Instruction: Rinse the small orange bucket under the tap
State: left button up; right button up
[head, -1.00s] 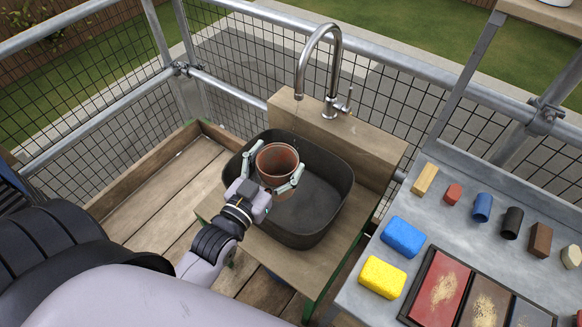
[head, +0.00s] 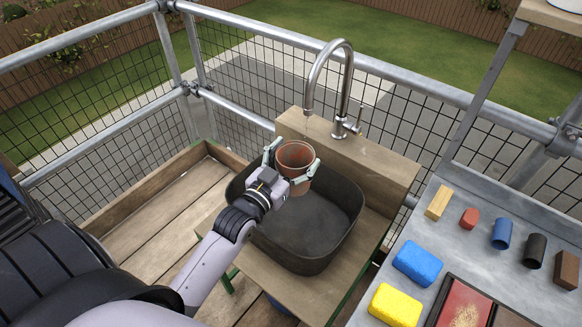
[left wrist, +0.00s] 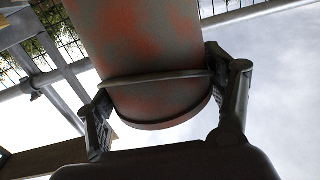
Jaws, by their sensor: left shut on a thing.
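The small orange bucket (head: 296,157) is in my left gripper (head: 293,165), whose two fingers hold it from both sides. It is roughly upright over the back left part of the dark basin (head: 345,240), just below the spout of the steel tap (head: 345,90). Its open top faces up, and its inside looks reddish brown. A faint trickle or drops show below the spout. In the left wrist view the bucket's wall (left wrist: 160,60) fills the space between the fingers, with reddish patches on grey-brown. My right gripper is not in view.
The basin sits in a wooden stand (head: 285,290) with a raised back board (head: 385,160). A grey bench at right carries a blue sponge (head: 417,263), a yellow sponge (head: 395,306) and several small blocks. Mesh railing (head: 235,90) closes the back and left.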

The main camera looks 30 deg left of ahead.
aim_at(304, 150)
pick_arm(q)
jog(key=w, duration=0.1)
jog(key=b, duration=0.1)
jog(key=w, duration=0.1)
jog(key=shift+w+a+f, duration=0.3)
jog(key=shift+w+f, duration=0.05)
jog(key=shift+f, duration=0.05)
jog(key=shift+w+a, duration=0.1)
jog(key=shift+w, duration=0.3)
jog(key=shift+w+a+f+b, duration=0.15)
jog(key=shift+w+a+b, duration=0.1)
jog(key=shift+w, duration=0.6)
jog(key=shift+w+a+f+b, duration=0.15)
jog(key=shift+w+b, duration=0.1)
jog(key=shift+w, duration=0.55)
jog(key=shift+d, duration=0.15)
jog(key=shift+w+d+p, duration=0.15)
jog(key=shift+d+p, duration=0.2)
jog(key=shift+d, duration=0.15)
